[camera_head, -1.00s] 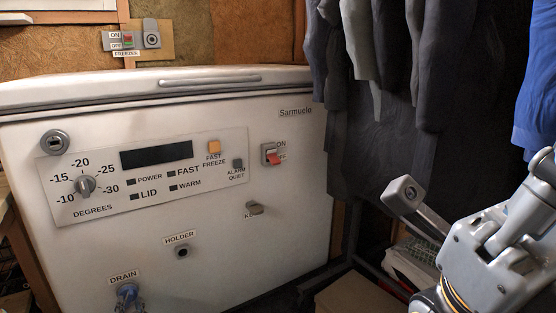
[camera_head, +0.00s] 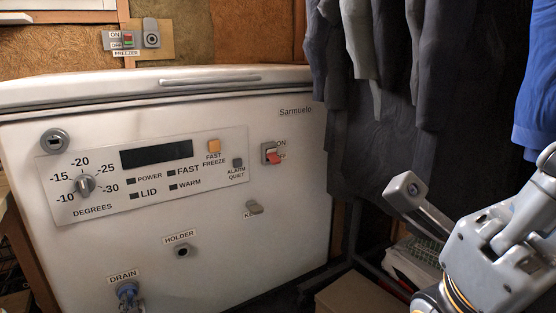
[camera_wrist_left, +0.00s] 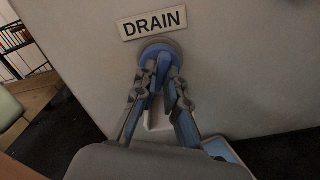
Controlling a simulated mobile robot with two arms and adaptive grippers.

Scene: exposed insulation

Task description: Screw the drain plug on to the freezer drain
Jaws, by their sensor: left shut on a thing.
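The freezer drain (camera_wrist_left: 160,46) is a round grey-blue fitting under the DRAIN label, low on the white freezer front. A blue drain plug (camera_wrist_left: 160,67) is at its mouth; whether it is threaded on cannot be seen. My left gripper (camera_wrist_left: 160,80) has its two fingers closed on the plug from both sides, close against the drain. In the head view the drain area (camera_head: 127,289) shows at the bottom edge, with part of my left gripper (camera_head: 133,303) cut off below. My right arm stands at the lower right, away from the freezer; its gripper is not recognisable.
The freezer front (camera_head: 225,235) carries a HOLDER socket (camera_head: 183,251), a key (camera_head: 254,208) and a red switch (camera_head: 273,157). Dark clothes (camera_head: 370,130) hang to the right. A cardboard box (camera_head: 360,294) stands on the floor at the lower right.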

